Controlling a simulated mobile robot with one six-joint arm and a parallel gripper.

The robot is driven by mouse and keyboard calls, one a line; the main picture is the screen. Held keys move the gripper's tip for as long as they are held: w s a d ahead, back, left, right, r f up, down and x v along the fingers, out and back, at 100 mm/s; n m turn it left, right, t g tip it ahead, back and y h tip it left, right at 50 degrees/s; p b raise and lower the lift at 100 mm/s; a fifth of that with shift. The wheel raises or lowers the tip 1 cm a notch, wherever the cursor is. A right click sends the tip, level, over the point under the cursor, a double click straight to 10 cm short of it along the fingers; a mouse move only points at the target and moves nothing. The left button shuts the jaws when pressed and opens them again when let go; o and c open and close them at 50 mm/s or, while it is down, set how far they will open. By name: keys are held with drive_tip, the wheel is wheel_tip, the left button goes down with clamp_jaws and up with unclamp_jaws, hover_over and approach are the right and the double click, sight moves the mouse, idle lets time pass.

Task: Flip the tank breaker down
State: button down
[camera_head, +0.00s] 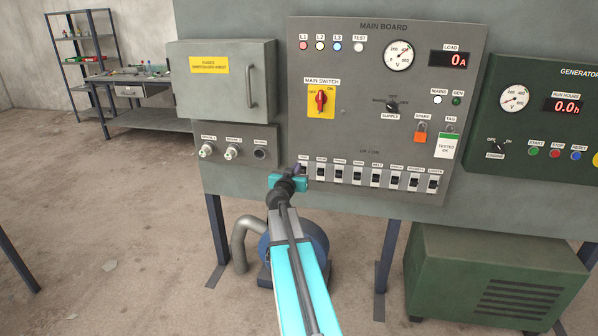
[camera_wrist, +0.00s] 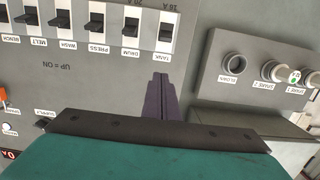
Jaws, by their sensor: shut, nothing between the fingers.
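The tank breaker (camera_wrist: 166,31) is a white switch with a black lever at the right end of the breaker row in the upside-down wrist view. In the head view it is at the row's left end, mostly hidden by my gripper; its small label (camera_head: 304,160) shows. I cannot tell for sure whether its lever is up or down. My gripper (camera_head: 297,167) is shut and empty, in front of the board at that end of the row. In the wrist view its dark fingers (camera_wrist: 160,82) point at the panel close to the tank label; I cannot tell whether they touch.
The drum breaker (camera_wrist: 130,27) sits right beside the tank breaker, with several more in the row. A panel with round connectors (camera_head: 233,152) juts out at the left, below a grey fuse box (camera_head: 222,100). A blue pump (camera_head: 310,240) stands below the board.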

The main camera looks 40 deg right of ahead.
drive_tip(key=shift+w+d, duration=0.1)
drive_tip(key=shift+d, duration=0.05)
drive_tip(key=shift+p+x, duration=1.45)
drive_tip(key=shift+x, duration=3.4)
drive_tip(key=shift+s+a+f, duration=0.15)
drive_tip(key=shift+a+f, duration=0.1)
drive_tip(key=shift+f, duration=0.35)
drive_tip(key=shift+s+a+f, duration=0.15)
drive_tip(key=shift+a+f, duration=0.1)
drive_tip(key=shift+f, duration=0.35)
drive_tip(key=shift+s+a+f, duration=0.2)
drive_tip(key=shift+f, duration=0.4)
drive_tip(key=shift+a, duration=0.5)
drive_tip(key=shift+d+f, duration=0.1)
drive_tip(key=shift+d, duration=0.35)
